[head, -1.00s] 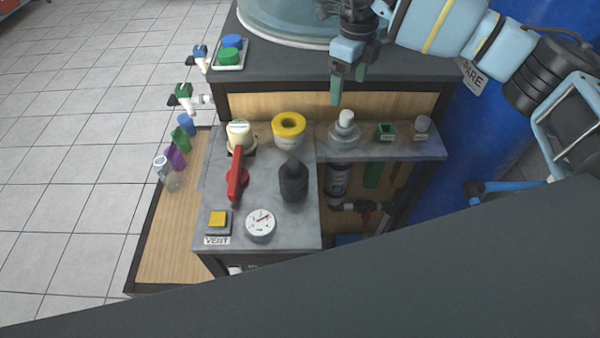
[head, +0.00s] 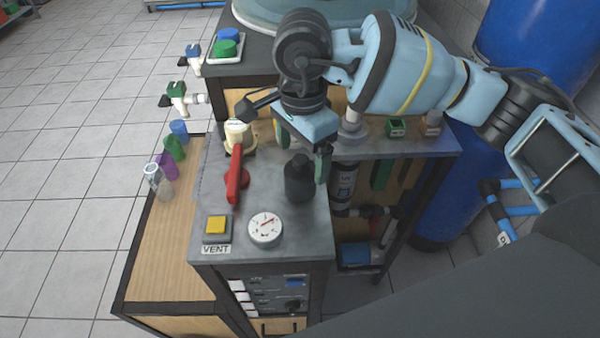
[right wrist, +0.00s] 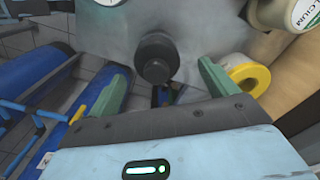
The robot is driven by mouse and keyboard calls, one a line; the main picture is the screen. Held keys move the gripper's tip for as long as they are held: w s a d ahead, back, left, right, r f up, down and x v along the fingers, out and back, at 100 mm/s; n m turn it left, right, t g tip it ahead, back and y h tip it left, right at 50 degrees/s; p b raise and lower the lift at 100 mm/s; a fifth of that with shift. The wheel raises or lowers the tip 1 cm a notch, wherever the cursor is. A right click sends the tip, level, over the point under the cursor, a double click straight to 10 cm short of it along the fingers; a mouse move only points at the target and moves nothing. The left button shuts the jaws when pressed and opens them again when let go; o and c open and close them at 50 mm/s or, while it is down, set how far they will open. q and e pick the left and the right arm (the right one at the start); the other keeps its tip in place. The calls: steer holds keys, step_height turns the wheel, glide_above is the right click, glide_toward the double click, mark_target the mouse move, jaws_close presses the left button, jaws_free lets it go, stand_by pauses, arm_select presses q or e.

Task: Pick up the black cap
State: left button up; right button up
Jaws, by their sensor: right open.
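The black cap (head: 299,182) stands upright on the grey bench top, a dark round body with a narrower knob on top. In the right wrist view the black cap (right wrist: 154,52) shows from above, its knob toward the gripper. My right gripper (head: 303,150) is open above and around the cap's top, with its green fingers apart. In the right wrist view the fingers of the right gripper (right wrist: 160,74) lie to either side of the knob, and I see no contact. My left gripper is not in view.
A red-handled valve (head: 234,178), a yellow button (head: 216,225) and a gauge (head: 265,229) sit left of and in front of the cap. A yellow ring (right wrist: 249,79) lies close beside one finger.

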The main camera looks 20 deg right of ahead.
mark_target(300, 176)
steer(key=shift+s+a+f+p, duration=0.15)
steer(key=shift+f+p, duration=0.05)
steer(key=shift+f, duration=1.25)
steer(key=shift+s+a+f+p, duration=0.1)
steer(key=shift+f+p, duration=0.05)
steer(key=shift+f, duration=1.3)
steer(key=shift+c, duration=0.4)
steer(key=c, duration=1)
